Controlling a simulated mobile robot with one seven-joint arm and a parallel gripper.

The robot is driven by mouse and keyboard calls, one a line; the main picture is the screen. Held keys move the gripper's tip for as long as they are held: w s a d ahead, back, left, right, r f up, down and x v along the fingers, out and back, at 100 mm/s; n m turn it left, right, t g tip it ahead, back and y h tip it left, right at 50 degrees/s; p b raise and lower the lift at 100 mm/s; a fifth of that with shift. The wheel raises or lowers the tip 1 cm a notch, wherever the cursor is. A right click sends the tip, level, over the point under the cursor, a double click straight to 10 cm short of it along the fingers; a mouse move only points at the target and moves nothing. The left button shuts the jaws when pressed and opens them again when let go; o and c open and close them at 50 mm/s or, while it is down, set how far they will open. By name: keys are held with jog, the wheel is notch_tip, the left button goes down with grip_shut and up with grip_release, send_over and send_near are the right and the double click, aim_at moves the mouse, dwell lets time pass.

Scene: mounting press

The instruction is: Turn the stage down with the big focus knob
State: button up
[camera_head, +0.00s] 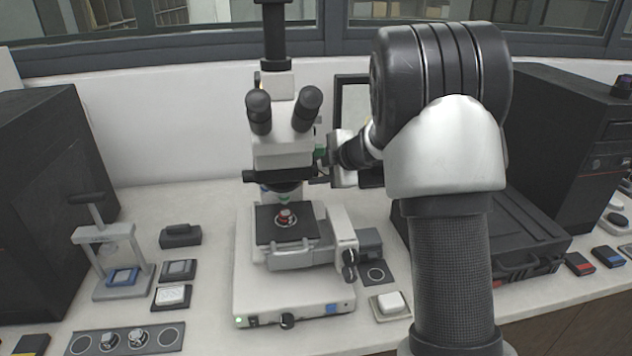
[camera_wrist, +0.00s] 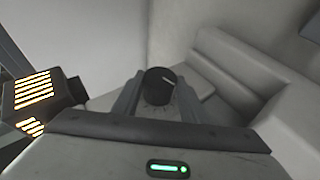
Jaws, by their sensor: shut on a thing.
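The microscope (camera_head: 290,145) stands on the bench in the head view, upright and pale grey. Its black stage (camera_head: 268,240) sits low under the objectives, with a small round mounted sample (camera_head: 285,217) on it. In the wrist view, the big focus knob (camera_wrist: 155,85) is black with a white pointer line that points up and right. My gripper (camera_wrist: 158,96) has one finger on each side of the knob and is shut on it. In the head view my arm reaches in from the right and its hand is beside the microscope; the fingertips and the focus knob cannot be made out there.
Two smaller black knobs (camera_head: 349,263) hang at the stage's right side. A black case (camera_head: 540,235) lies to the right of my arm. A small hand press (camera_head: 115,255) and a tray with round wells (camera_head: 80,343) stand at left. A window frame runs behind.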

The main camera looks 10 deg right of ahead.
dwell(0.3)
jog(key=o, duration=1)
jog(key=shift+o, duration=0.2)
jog(key=p+v, duration=0.3)
jog(key=v, duration=1.4)
jog(key=shift+s, duration=0.25)
